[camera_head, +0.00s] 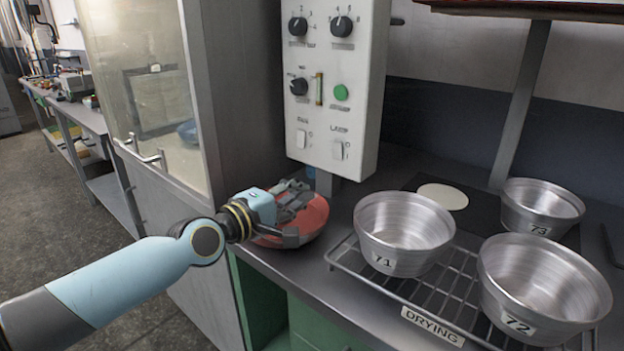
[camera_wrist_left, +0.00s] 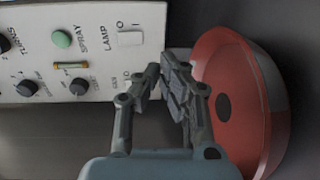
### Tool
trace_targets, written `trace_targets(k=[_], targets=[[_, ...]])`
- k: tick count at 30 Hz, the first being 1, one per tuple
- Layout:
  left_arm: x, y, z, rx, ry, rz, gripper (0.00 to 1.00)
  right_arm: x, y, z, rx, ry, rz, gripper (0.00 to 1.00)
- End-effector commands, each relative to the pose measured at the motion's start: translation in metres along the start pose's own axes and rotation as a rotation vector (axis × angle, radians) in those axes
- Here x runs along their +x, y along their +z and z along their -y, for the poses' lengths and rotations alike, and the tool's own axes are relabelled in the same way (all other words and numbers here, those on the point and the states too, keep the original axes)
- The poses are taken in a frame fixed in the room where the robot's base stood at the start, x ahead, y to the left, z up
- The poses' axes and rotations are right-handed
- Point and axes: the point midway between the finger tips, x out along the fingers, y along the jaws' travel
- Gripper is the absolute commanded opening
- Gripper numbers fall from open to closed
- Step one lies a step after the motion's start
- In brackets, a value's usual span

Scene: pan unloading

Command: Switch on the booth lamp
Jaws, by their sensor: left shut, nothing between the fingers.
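The grey control panel (camera_head: 318,75) stands upright at the back of the counter. The switch marked LAMP (camera_head: 338,150) is a white rocker at its lower right; it also shows in the left wrist view (camera_wrist_left: 130,38). I cannot tell which way it is pressed. Another white rocker (camera_head: 301,140) sits to its left, partly behind a finger in the wrist view. My left gripper (camera_head: 302,188) is shut and empty, below the panel and apart from the lamp switch; its fingers show in the left wrist view (camera_wrist_left: 160,68). My right gripper is not in view.
A red bowl (camera_head: 312,217) is right by my left gripper, partly behind it. Metal bowls 71 (camera_head: 383,259) and 72 (camera_head: 517,323) stand on the drying rack (camera_head: 345,262); bowl 73 (camera_head: 540,230) is behind. Dark knobs and a green button (camera_head: 341,92) are higher on the panel. A glass-fronted cabinet (camera_head: 150,90) stands left.

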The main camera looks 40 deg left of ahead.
Motion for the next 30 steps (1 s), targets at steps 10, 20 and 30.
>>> trace_targets(k=[10, 20, 30], targets=[[-0.028, 0.0, 0.006, 0.001, 0.0, 0.0, 0.0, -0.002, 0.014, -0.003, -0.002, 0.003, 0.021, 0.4], [-0.028, 0.0, 0.006, 0.0, 0.001, 0.0, 0.0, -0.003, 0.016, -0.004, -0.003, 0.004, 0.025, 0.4], [-0.035, 0.025, 0.014, 0.101, -0.061, 0.063, 0.0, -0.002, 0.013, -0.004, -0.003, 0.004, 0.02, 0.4]])
